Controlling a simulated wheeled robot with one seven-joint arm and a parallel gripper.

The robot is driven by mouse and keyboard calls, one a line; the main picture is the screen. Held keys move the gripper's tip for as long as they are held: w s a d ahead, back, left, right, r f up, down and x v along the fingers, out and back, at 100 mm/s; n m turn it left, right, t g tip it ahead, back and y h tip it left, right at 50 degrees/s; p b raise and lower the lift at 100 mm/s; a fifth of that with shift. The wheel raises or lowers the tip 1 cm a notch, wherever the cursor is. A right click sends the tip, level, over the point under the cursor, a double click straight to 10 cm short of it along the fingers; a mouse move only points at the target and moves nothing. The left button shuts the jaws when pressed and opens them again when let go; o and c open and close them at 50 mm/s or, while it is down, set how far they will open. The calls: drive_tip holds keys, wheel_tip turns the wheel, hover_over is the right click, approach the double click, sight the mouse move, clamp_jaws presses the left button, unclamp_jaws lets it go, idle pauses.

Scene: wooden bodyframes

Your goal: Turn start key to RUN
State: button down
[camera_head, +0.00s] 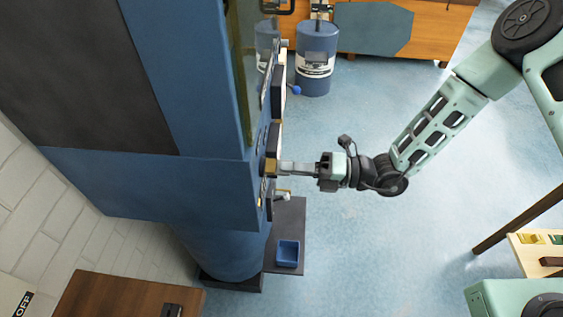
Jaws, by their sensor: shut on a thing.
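The start key (271,167) shows as a small brass-coloured piece on the side panel of a tall blue cabinet (170,183). My gripper (283,167) reaches it from the right, level, with its fingertips at the key. The gripper is shut on the key. The panel is seen almost edge-on, so the key's angle and any RUN marking cannot be read.
Handles and a blue knob (296,90) stick out from the panel above. A small lever (283,195) sits just below my gripper. A blue tray (288,253) rests on a dark shelf (291,215). Blue drums (314,88) stand behind.

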drive_tip(key=shift+m+p, duration=0.6)
drive_tip(key=shift+m, duration=0.5)
drive_tip(key=c, duration=1.5)
unclamp_jaws()
drive_tip(key=shift+o, duration=0.2)
drive_tip(key=shift+d, duration=0.1)
